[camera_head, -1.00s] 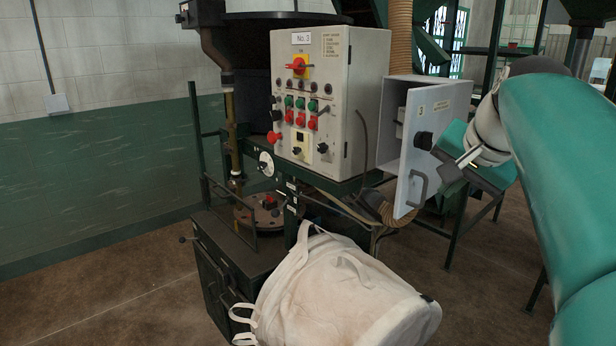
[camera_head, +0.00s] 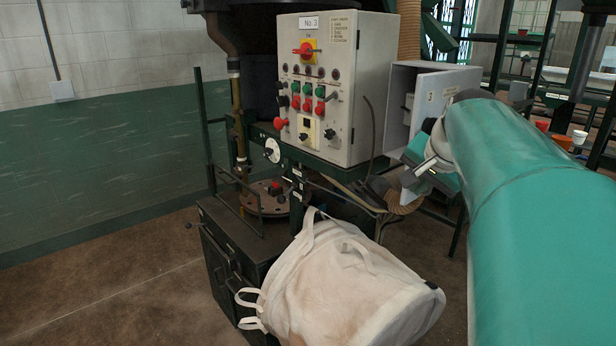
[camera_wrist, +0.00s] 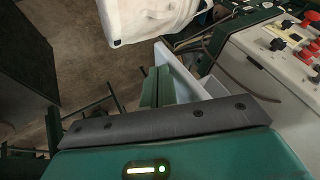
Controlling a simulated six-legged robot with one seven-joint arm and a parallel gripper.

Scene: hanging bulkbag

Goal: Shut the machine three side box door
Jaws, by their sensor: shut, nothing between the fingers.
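The side box (camera_head: 400,110) is a pale grey box fixed to the right side of the machine three control cabinet (camera_head: 350,95). Its door (camera_head: 432,88), marked with a 3, stands open, and part of the dark interior shows at the left. My gripper (camera_head: 424,166) is shut and empty at the door's lower front. My arm hides the right and lower parts of the door, including its handle. In the wrist view a pale panel (camera_wrist: 178,72), likely the door, lies just beyond my gripper. I cannot tell whether they touch.
A ribbed hose (camera_head: 408,30) runs behind the box. Racks with pots (camera_head: 562,140) stand at the far right. The brown floor at lower left is clear.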

